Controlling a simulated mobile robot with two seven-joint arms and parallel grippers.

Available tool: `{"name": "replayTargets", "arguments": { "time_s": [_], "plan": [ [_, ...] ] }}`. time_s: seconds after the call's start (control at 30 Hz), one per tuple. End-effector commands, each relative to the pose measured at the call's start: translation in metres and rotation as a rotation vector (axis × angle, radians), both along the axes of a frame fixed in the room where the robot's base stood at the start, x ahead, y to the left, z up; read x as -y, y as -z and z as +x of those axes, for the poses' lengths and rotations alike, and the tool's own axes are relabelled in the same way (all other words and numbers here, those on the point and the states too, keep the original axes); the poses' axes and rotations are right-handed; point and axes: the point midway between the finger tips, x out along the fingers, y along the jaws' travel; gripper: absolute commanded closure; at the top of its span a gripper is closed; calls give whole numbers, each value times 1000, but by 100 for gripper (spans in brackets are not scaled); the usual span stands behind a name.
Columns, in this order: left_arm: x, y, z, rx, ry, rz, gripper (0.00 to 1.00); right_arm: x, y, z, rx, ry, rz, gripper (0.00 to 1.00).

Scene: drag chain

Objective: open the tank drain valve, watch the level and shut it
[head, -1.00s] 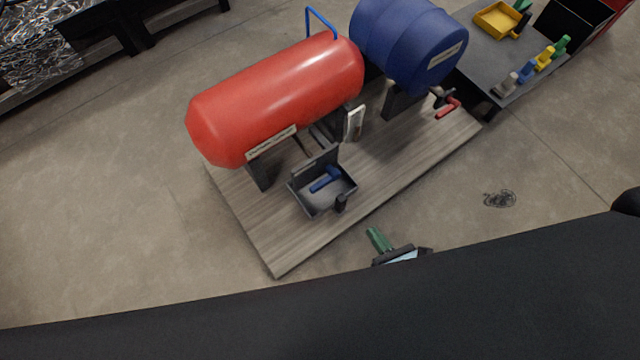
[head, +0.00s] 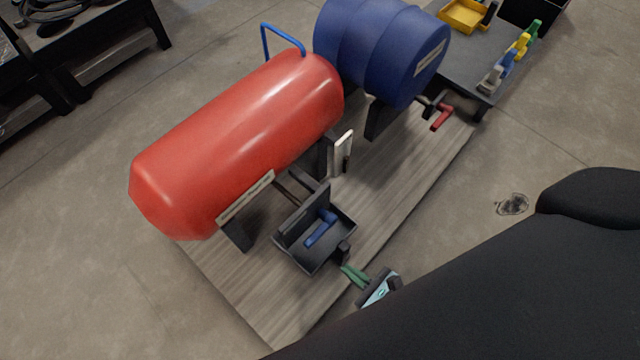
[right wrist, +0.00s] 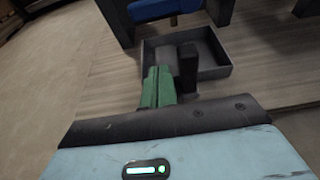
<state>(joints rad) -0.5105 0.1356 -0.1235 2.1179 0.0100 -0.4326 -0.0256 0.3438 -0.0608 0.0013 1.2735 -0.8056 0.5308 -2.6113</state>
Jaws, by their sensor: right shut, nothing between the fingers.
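A red tank (head: 240,140) lies on stands on a wood-look board. Below its front side is an open dark tray (head: 290,250) with a blue lever handle (head: 318,229) at its back part. The tray also shows in the right wrist view (right wrist: 220,70). My right gripper (head: 347,269) has green fingers, shut and empty, at the tray's front corner. A small black post (head: 343,250) stands there, close beside the fingertips; contact cannot be told. A pale upright plate (head: 342,155), perhaps a level gauge, stands by the tank's right end. My left gripper is out of view.
A blue drum (head: 385,50) with a red-handled valve (head: 441,117) stands behind on the same board (head: 410,180). A dark bench (head: 470,60) at the upper right holds a yellow tray (head: 463,14) and several coloured handles. The board's front right is clear.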

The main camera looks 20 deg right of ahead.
Motion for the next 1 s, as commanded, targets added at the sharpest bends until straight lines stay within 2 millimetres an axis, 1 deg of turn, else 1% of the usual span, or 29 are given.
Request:
{"name": "replayTargets", "arguments": {
  "time_s": [0.23, 0.37, 0.9, 1.0],
  "plan": [
    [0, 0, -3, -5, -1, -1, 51, -1, 0, 2, 1, 0, 1, 100],
    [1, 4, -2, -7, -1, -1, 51, -5, 5, 11, 0, 1, 2, 100],
    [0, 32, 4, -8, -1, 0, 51, -37, 35, 91, 0, 1, 2, 100],
    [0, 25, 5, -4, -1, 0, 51, -36, 18, 87, 1, -1, 0, 100]
  ]
}}
